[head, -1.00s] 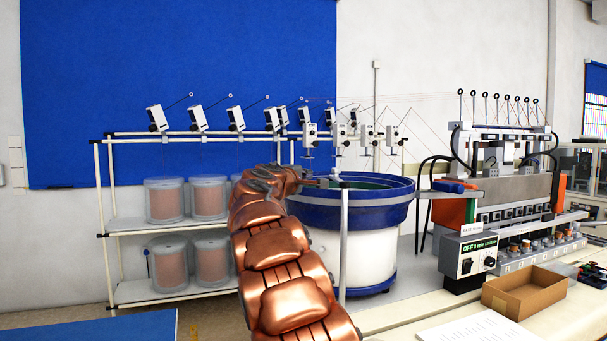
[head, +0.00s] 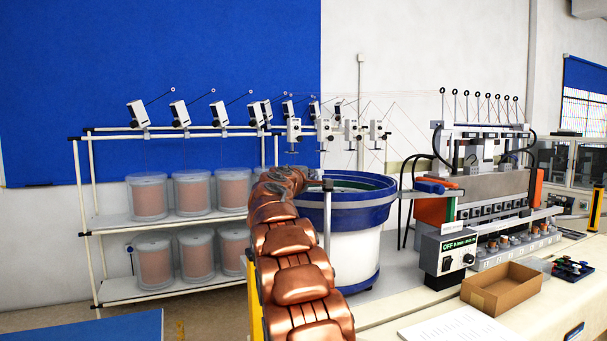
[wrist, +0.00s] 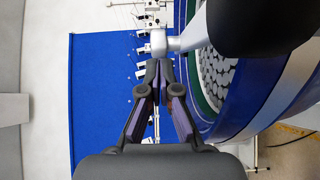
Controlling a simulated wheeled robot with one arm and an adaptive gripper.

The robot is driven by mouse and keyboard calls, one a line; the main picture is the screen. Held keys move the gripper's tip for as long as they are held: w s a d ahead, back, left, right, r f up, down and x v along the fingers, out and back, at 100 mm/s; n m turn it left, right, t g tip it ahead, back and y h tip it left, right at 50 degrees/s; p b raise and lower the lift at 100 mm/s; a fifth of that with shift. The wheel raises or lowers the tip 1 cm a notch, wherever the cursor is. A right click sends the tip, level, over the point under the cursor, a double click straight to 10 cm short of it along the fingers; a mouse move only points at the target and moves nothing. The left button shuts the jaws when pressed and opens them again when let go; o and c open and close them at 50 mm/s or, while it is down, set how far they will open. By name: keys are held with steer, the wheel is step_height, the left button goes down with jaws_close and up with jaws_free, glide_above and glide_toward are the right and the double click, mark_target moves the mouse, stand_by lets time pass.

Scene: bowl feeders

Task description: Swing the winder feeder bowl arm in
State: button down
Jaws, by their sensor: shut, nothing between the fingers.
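The feeder bowl (head: 372,215) is blue with a green inside and stands on a white drum. A slim grey post (head: 327,230) with a dark cap rises at its near side. In the wrist view the blue bowl wall (wrist: 262,105) fills the right, with pale round parts inside. A silver joint with a short bar (wrist: 160,42) lies just beyond my fingertips, and a dark rounded piece (wrist: 260,22) is above right. My gripper (wrist: 160,68) is shut and empty, tips close to the joint; contact cannot be told. In the head view my gripper (head: 285,181) is at the bowl's left rim.
A rack (head: 110,218) with clear spool tubs stands left behind my arm. The winder machine (head: 490,185) and a control box (head: 447,250) are on the right. An open cardboard box (head: 500,288) sits on the bench (head: 385,318).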

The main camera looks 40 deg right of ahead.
steer(key=shift+d, duration=0.1)
stand_by(0.3)
steer(key=d+m+g+p, duration=0.1)
steer(key=g, duration=0.1)
steer(key=d+m+g+h+p, duration=0.1)
steer(key=g, duration=0.1)
steer(key=shift+s+d+r+m, duration=0.1)
steer(key=shift+s+m, duration=0.25)
steer(key=shift+m, duration=0.05)
steer(key=shift+s+d+m+g+h, duration=0.15)
steer(key=shift+m+g+h, duration=0.15)
steer(key=shift+g, duration=0.2)
